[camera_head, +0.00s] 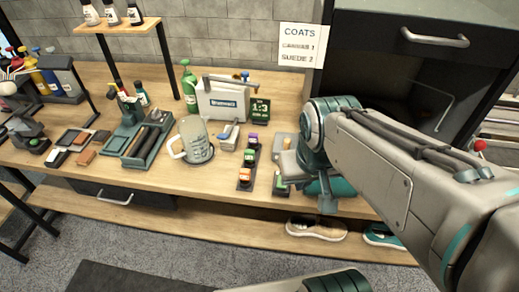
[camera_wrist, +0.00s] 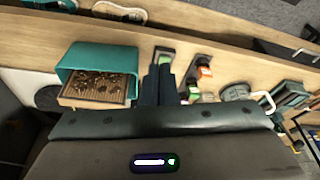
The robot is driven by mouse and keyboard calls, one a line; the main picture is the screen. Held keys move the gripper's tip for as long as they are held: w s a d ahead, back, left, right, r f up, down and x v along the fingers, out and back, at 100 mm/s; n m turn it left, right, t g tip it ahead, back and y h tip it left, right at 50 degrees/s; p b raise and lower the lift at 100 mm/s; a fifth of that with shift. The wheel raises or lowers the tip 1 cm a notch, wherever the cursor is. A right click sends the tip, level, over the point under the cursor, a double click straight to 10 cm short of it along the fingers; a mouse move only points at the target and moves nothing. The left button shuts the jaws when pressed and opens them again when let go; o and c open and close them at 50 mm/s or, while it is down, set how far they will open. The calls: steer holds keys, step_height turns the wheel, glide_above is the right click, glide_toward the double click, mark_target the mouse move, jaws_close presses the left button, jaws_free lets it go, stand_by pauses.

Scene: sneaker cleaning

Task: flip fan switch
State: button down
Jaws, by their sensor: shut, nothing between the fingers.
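A small switch box with a green part (camera_wrist: 164,53) shows just beyond my fingertips in the wrist view. It also appears near the bench's front edge in the head view (camera_head: 280,188).
A rack of small colored bottles (camera_head: 246,168) stands left of the switch box. A clear mug (camera_head: 196,145) and a tool tray (camera_head: 138,140) are farther left on the wooden bench (camera_head: 205,180). Shoes (camera_head: 316,229) lie on the shelf below. A dark cabinet (camera_head: 395,50) stands behind my arm.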

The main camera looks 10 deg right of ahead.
stand_by(0.3)
steer(key=w+m+g+b, duration=0.2)
steer(key=w+m+b, duration=0.1)
steer(key=w, duration=1.1)
steer(key=shift+d+f+m+g+b, duration=0.3)
steer(key=shift+f+b, duration=0.1)
steer(key=shift+b, duration=0.3)
steer(key=shift+w, duration=0.1)
steer(key=f, duration=1.4)
steer(key=shift+w, duration=0.2)
